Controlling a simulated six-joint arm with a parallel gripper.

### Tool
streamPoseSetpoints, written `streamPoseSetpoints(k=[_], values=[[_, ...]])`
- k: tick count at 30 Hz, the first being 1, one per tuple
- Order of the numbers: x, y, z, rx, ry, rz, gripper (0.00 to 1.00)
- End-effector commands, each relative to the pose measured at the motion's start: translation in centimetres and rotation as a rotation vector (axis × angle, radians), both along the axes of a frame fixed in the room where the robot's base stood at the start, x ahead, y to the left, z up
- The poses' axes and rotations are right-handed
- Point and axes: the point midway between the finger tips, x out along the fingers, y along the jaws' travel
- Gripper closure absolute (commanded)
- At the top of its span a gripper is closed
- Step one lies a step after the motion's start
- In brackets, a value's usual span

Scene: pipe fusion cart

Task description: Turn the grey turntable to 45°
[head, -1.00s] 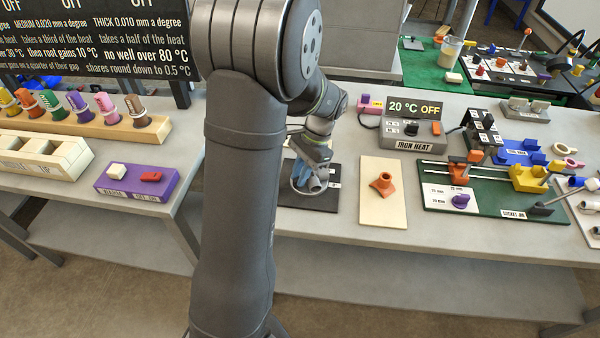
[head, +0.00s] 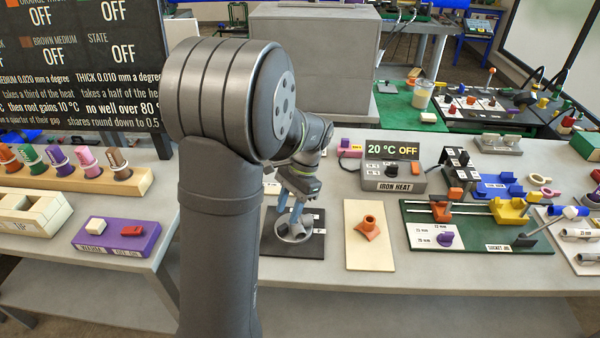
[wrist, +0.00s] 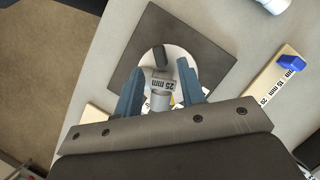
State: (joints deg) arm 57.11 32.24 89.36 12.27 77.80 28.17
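The grey turntable (head: 300,238) is a round light disc on a dark square mat (head: 268,246) on the bench. It also shows in the wrist view (wrist: 181,58), with a dark knob (wrist: 161,57) at its far side. A block with a "25 mm" label (wrist: 163,80) and a short grey cylinder (wrist: 160,102) stand on it. My gripper (head: 290,222) points down over the turntable. Its two blue fingers (wrist: 159,76) are apart in the wrist view, on either side of the labelled block, with gaps showing. Contact with the disc cannot be told. No angle marks are readable.
Right of the mat, a cream board (head: 369,258) carries an orange fitting (head: 368,228). Farther right are the iron heat box (head: 395,178), reading 20 °C OFF, and the green socket jig (head: 470,235). A purple switch box (head: 116,243) lies at left.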

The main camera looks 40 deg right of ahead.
Motion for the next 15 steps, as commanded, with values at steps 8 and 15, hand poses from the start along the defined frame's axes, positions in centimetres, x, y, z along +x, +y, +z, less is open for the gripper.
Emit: streamPoseSetpoints(k=[8,15], values=[[0.0,-2.8,6.5,-0.003,-0.001,-0.002,0.64],[0.0,-4.5,10.7,-0.004,-0.001,-0.003,0.64]])
